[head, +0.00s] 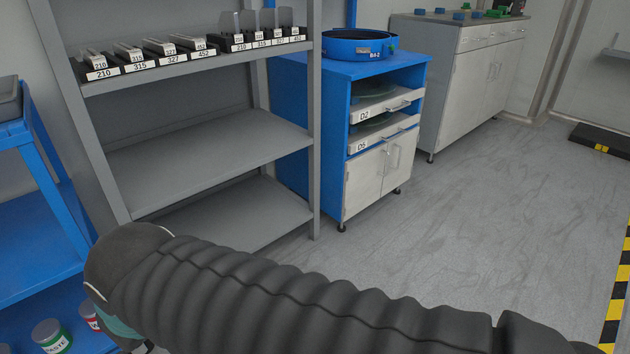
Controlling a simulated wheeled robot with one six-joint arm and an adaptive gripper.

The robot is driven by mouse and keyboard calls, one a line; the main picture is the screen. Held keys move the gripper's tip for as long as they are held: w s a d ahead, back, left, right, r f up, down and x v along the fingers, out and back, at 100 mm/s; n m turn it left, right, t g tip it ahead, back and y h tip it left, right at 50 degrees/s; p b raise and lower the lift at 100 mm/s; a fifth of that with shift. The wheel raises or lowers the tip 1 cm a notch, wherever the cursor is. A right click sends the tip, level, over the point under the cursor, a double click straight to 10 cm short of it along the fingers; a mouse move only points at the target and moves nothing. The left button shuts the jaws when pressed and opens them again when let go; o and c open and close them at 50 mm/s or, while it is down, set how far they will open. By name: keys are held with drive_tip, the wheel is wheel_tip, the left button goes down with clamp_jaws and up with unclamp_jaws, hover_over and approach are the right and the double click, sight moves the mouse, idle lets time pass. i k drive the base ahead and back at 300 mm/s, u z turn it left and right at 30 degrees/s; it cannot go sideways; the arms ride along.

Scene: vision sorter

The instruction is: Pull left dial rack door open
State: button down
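The blue dial rack (290,125) stands right of the grey shelving in the head view. Two pale doors fill its lower front: the left door (363,186) and the right door (403,160). Both look shut, and their upright handles (391,158) sit near the seam between them. Above are two pull-out shelves labelled D2 (375,112) and D5 (375,140). My arm's black ribbed sleeve crosses the bottom of the picture, well in front of the rack.
Grey shelving (215,158) beside the rack holds numbered black holders (150,58). A blue ring marked BH-2 (358,48) sits on the rack. A blue shelf unit (40,215) with jars is at left. Open floor (490,220) lies right of the rack, before a grey cabinet (465,85).

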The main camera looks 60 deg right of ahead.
sight(364, 175)
drive_tip(key=z, duration=2.9)
drive_tip(key=i, duration=1.2)
drive_tip(key=u, duration=0.4)
